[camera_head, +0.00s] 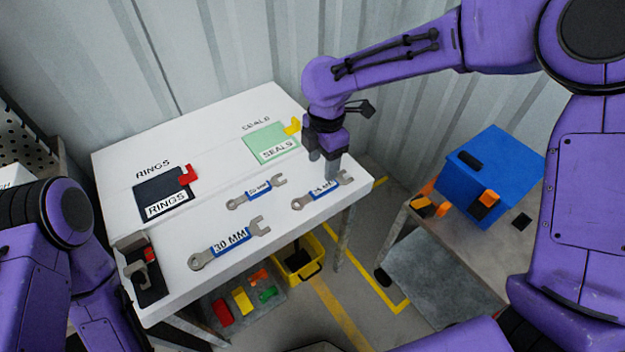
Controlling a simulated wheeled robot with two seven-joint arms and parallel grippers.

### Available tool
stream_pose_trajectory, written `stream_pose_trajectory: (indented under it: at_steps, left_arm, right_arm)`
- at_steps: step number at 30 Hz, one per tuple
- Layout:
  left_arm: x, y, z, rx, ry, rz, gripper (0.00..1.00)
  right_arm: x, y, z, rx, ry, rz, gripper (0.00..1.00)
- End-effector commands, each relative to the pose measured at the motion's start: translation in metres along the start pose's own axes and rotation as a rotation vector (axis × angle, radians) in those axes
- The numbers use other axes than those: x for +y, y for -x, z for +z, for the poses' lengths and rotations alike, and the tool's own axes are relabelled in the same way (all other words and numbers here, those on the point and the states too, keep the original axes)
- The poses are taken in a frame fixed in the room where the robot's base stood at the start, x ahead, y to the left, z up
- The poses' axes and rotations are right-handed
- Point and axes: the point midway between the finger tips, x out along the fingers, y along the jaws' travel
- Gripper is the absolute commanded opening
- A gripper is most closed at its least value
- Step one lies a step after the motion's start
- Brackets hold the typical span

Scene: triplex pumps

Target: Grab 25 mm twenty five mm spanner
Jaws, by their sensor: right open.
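Three grey spanners with blue labelled grips lie on the white table. The one at the right (322,191) has a small label that appears to read 25 MM. A smaller spanner (257,192) lies left of it, its label hard to read. The largest spanner (230,241), marked 30 MM, lies nearer the front left. My right gripper (324,164) points down, open, over the right part of the table, just above and behind the right spanner. I cannot tell whether its fingers touch the spanner.
The white table (110,170) also bears a black RINGS board (163,192), a green SEALS board (268,141) and a black fixture (146,285) at the front left corner. A blue box (490,170) stands right on a bench. A yellow bin (312,272) sits below.

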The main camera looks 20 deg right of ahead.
Motion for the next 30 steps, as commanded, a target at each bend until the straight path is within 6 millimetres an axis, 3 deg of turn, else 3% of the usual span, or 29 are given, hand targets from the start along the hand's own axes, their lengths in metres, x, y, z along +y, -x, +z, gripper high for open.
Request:
stream_pose_trajectory:
  at_steps: [2, 19, 27, 28, 30]
  left_arm:
    - [0.000, -0.003, 0.001, 0.000, 0.000, 0.000, 1.00]
    - [0.000, -0.004, 0.002, -0.001, 0.000, -0.001, 1.00]
    - [0.000, -0.004, 0.002, -0.001, 0.000, -0.001, 1.00]
    - [0.000, -0.004, 0.002, -0.001, 0.000, -0.001, 1.00]
    - [0.000, -0.004, 0.002, -0.001, 0.000, -0.001, 1.00]
  right_arm:
    - [0.001, 0.000, 0.002, -0.020, 0.041, -0.006, 0.57]
    - [0.009, -0.091, -0.001, -0.022, 0.062, -0.011, 0.57]
    - [0.009, -0.097, 0.000, -0.022, 0.060, -0.007, 0.57]
    - [0.009, -0.098, 0.000, -0.022, 0.059, -0.008, 0.54]
    - [0.009, -0.097, 0.000, -0.022, 0.059, -0.008, 0.31]
